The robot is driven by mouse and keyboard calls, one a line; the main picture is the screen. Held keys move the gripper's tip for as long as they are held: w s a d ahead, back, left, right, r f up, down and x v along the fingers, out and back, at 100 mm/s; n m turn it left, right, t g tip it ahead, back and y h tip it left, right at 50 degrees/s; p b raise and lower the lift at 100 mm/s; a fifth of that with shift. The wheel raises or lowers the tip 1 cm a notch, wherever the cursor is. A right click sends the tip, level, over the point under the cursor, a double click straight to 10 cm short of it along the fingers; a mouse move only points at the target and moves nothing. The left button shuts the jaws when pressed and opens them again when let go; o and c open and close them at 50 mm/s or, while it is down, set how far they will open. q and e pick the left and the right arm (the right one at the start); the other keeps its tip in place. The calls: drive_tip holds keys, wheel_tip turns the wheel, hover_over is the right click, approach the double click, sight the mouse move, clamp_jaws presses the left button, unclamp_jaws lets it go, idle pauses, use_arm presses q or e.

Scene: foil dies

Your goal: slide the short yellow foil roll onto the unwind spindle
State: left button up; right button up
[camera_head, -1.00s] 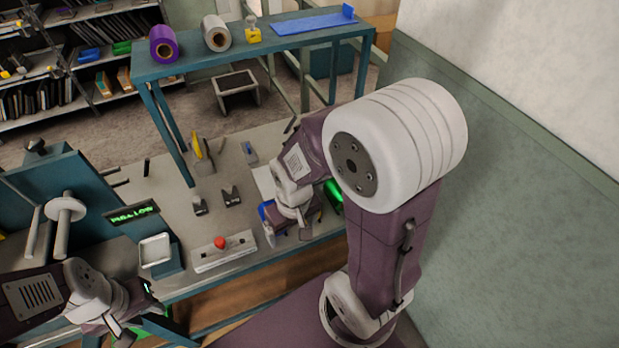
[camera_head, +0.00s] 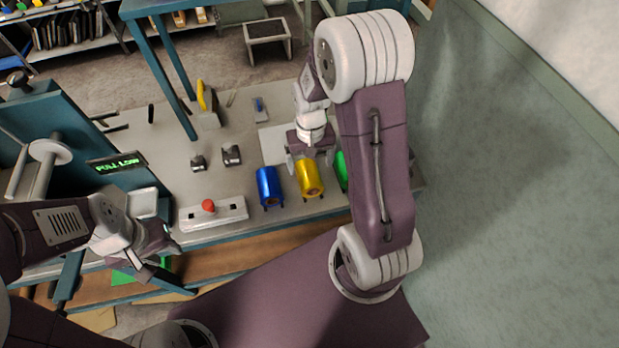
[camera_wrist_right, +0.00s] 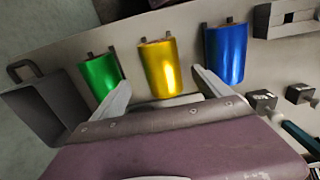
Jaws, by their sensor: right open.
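The yellow foil roll (camera_head: 310,180) lies on a small rack on the bench, between a blue roll (camera_head: 268,187) and a green roll (camera_head: 342,170). In the right wrist view the yellow roll (camera_wrist_right: 161,68) lies ahead, between the spread fingers. My right gripper (camera_head: 311,160) is open and empty, at the far end of the yellow roll. A spindle with a pale round flange (camera_head: 50,151) stands on the teal machine at the left. My left gripper (camera_head: 158,257) hangs in front of the bench's front edge; its jaw opening is unclear.
A lit green display (camera_head: 117,163) is beside the spindle. A white box with a red button (camera_head: 208,206) sits left of the blue roll. Dark blocks (camera_head: 231,155) and a yellow-handled tool (camera_head: 206,100) stand behind. A dark bin (camera_wrist_right: 40,105) is beside the green roll.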

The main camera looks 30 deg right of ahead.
sight(309, 172)
drive_tip(key=f, duration=0.3)
drive_tip(key=f+b, duration=0.1)
drive_tip(key=f, duration=0.2)
drive_tip(key=shift+w+a+f, duration=0.1)
drive_tip(key=shift+a+f, duration=0.1)
drive_tip(key=shift+f, duration=0.2)
drive_tip(key=shift+r, duration=0.1)
drive_tip(key=c, duration=1.9)
